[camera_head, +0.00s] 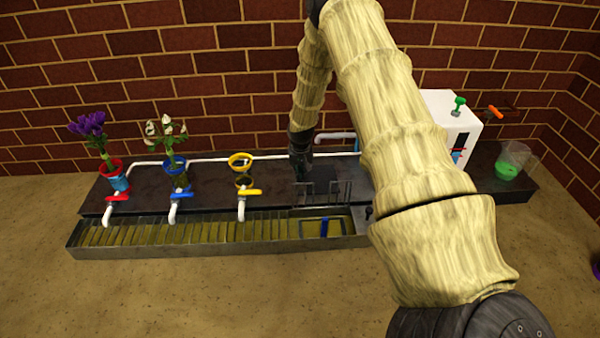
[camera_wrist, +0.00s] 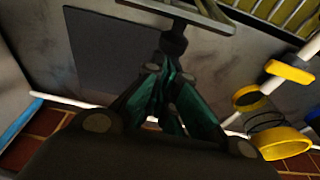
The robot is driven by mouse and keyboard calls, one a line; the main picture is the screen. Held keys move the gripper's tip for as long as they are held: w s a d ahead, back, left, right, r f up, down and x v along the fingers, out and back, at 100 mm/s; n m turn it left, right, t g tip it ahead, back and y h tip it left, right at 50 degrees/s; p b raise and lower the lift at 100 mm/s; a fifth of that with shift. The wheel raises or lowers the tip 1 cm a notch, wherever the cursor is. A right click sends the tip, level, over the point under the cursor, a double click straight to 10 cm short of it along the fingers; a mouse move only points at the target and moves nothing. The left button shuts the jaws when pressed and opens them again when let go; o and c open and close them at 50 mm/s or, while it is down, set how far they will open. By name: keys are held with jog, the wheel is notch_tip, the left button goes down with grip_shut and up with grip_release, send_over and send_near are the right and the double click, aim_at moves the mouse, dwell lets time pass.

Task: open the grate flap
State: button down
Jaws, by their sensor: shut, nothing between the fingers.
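The trough (camera_head: 150,248) has a slatted grate (camera_head: 205,233) over most of its length. Near its right end is a section without the same slats, with a rectangular frame and a blue piece (camera_head: 324,228). Dark upright bars (camera_head: 345,192) stand just behind this section; I cannot tell for certain whether they belong to the grate flap. My gripper (camera_head: 302,172) points down above the counter behind these bars. In the wrist view my gripper (camera_wrist: 172,50) is shut and empty, its tips near a grey crossbar (camera_wrist: 180,12). Contact is unclear.
Three taps with red, blue and yellow handles (camera_head: 249,192) line the counter to the left. Purple flowers (camera_head: 88,124), white flowers (camera_head: 165,135) and a yellow ring holder (camera_head: 240,160) stand behind them. A white dispenser (camera_head: 450,118) and a green-filled cup (camera_head: 512,162) are at right.

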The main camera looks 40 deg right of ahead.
jog(key=shift+s+a+r+p, duration=0.1)
jog(key=shift+s+r+p, duration=0.05)
jog(key=shift+p, duration=0.2)
jog(key=s+p, duration=0.1)
jog(key=p, duration=0.1)
jog(key=s+a+r+p, duration=0.1)
jog(key=p, duration=0.2)
jog(key=shift+a+p, duration=0.2)
jog(key=shift+p, duration=0.15)
dwell(0.5)
